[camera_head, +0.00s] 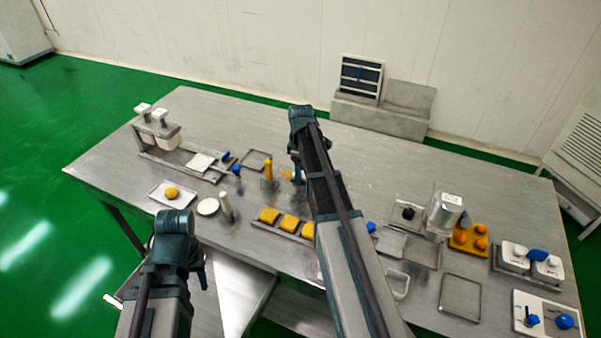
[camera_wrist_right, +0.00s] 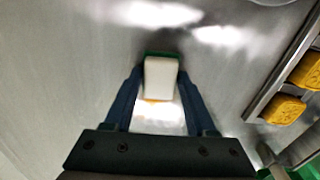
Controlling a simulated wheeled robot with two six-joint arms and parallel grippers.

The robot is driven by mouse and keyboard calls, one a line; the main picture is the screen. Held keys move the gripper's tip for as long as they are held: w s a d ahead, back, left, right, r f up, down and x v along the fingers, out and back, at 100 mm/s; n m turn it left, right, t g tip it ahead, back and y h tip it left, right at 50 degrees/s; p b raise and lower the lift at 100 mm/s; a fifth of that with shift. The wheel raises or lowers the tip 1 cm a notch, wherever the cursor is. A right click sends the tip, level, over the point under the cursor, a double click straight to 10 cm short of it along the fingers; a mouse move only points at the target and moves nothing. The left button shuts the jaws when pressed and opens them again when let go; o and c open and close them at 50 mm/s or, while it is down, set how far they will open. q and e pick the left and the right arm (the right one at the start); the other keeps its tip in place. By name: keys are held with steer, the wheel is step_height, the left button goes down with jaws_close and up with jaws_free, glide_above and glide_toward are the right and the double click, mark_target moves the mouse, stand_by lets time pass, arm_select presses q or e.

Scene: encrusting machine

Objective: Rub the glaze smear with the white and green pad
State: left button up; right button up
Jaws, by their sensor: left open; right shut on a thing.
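My right gripper (camera_wrist_right: 158,84) is shut on the white and green pad (camera_wrist_right: 160,76), seen in the right wrist view. The pad's white face shows, with a green edge at its far end. A thin orange patch, likely the glaze smear (camera_wrist_right: 156,100), shows at the pad's near edge; the pad hides the rest. I cannot tell whether the pad touches the table. In the head view the orange patch (camera_head: 287,175) shows just left of my right wrist, which mostly hides that gripper. My left gripper (camera_head: 203,277) is open, low at the table's front left, its fingers mostly hidden.
The steel table (camera_head: 230,120) is clear toward the back. A tray of yellow pastries (camera_head: 285,222) lies in front of my right gripper. A yellow bottle (camera_head: 268,170) stands to its left.

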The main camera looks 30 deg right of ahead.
mark_target(276, 171)
steer(key=shift+w+a, duration=1.05)
steer(key=shift+w, duration=0.2)
steer(key=shift+w+a, duration=0.1)
steer(key=shift+w+a, duration=1)
steer(key=shift+w, duration=0.1)
steer(key=shift+w+a, duration=1.05)
steer(key=shift+w, duration=0.3)
steer(key=shift+w+d+r, duration=0.1)
